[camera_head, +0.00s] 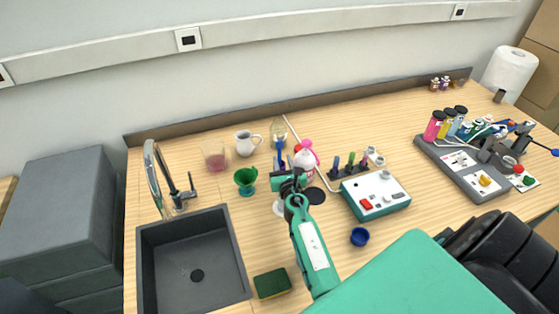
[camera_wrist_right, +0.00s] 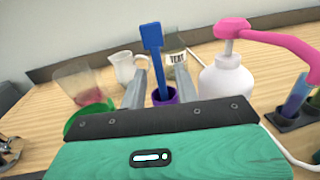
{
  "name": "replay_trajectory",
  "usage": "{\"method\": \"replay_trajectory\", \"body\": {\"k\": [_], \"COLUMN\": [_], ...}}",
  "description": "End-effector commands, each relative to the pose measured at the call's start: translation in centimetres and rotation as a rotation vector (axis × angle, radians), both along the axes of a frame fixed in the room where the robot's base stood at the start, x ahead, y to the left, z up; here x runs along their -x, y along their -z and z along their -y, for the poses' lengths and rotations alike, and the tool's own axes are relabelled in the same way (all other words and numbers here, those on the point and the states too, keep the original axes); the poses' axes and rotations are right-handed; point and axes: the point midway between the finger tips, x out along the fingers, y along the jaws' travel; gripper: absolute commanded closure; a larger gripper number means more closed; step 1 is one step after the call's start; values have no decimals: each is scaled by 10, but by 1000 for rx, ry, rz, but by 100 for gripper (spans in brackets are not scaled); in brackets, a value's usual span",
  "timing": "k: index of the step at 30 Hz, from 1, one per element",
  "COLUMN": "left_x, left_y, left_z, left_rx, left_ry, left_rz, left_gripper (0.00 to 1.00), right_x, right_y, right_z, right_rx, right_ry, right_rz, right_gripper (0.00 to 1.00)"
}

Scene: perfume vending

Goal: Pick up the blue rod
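A slim blue rod (camera_wrist_right: 153,50) with a flat wider top stands nearly upright in the right wrist view, its lower end in a purple holder (camera_wrist_right: 163,97). It also shows in the head view (camera_head: 279,149), just beyond my right gripper (camera_head: 288,178). In the wrist view my right gripper (camera_wrist_right: 162,88) has its two grey fingers apart, one on each side of the rod, with gaps beside it. Whether the rod is fully between the fingertips or beyond them is hard to tell. A second, thicker blue piece (camera_wrist_right: 297,92) stands in a dark rack at right. My left gripper is not in view.
A pink-topped white pump bottle (camera_wrist_right: 226,78) stands close right of the fingers. A green funnel (camera_head: 246,179), white jug (camera_head: 245,142) and beaker (camera_head: 214,157) stand left. The rack (camera_head: 347,172) and white-topped device (camera_head: 377,194) lie right. The sink (camera_head: 190,260) is front left.

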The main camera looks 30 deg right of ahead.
Motion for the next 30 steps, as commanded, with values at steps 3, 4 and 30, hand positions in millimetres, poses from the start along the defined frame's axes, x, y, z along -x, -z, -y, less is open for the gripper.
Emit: {"method": "replay_trajectory", "body": {"k": [3,4,30], "left_x": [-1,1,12], "left_y": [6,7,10], "left_z": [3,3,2], "left_rx": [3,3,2], "left_ry": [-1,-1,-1], "left_rz": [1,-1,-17], "left_gripper": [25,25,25], "right_x": [-17,-21,-44], "right_y": [3,4,3], "right_z": [5,6,15], "right_rx": [1,1,0], "right_ry": [0,0,0], "right_rz": [2,1,0], "right_gripper": [69,69,100]}}
